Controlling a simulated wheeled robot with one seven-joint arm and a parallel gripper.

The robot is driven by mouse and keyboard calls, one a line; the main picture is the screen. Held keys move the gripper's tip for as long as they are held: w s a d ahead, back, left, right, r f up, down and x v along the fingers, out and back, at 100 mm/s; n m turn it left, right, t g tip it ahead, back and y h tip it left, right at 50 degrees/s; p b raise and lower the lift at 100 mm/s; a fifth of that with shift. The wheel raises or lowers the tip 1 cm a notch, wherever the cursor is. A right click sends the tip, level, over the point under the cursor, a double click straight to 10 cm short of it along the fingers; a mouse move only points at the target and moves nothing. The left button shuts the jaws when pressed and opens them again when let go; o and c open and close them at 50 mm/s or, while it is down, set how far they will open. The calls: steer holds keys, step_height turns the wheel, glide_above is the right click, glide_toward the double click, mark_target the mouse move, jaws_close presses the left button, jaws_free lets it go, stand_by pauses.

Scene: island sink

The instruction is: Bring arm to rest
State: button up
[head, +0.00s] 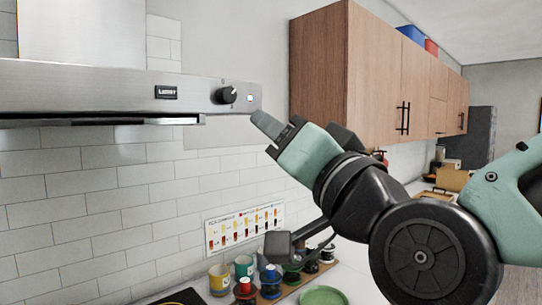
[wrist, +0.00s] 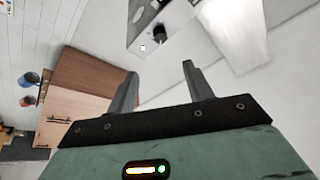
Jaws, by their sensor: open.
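My gripper (head: 268,127) is raised in front of the tiled wall, its fingers pointing up and left toward the right end of the range hood (head: 90,88). In the wrist view my gripper (wrist: 158,85) shows two separated fingers with nothing between them. The hood's end with its black knob (head: 226,95) is close to the fingertips in the head view; I cannot tell the exact gap. The knob also shows beyond the fingers in the wrist view (wrist: 159,33). My arm is bent, with its elbow at the lower right.
Wooden wall cabinets (head: 375,80) hang behind my arm, with a blue bin (head: 411,34) and a red bin (head: 431,47) on top. Below, the counter holds several colored jars (head: 245,290), cups and a green plate (head: 323,297). Open air lies left of my gripper below the hood.

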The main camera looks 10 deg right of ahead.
steer(key=s+a+f+n+g+b, duration=0.1)
steer(key=a+f+n+g+b, duration=0.3)
steer(key=f, duration=0.7)
steer(key=s+f+n+g, duration=0.2)
steer(key=f+g, duration=0.4)
steer(key=f, duration=0.6)
steer(key=s+d+f+n+g+h+b, duration=0.2)
steer(key=s+d+f+g+h, duration=0.2)
steer(key=f, duration=0.5)
steer(key=s+d+f+n+g+h+b, duration=0.2)
steer(key=s+d+f+g+h, duration=0.2)
steer(key=s+d+f+g, duration=0.2)
step_height(320, 180, down, 3)
steer(key=shift+s+d+r, duration=0.1)
steer(key=shift+s+d, duration=0.6)
steer(key=shift+s, duration=0.5)
steer(key=shift+o, duration=0.2)
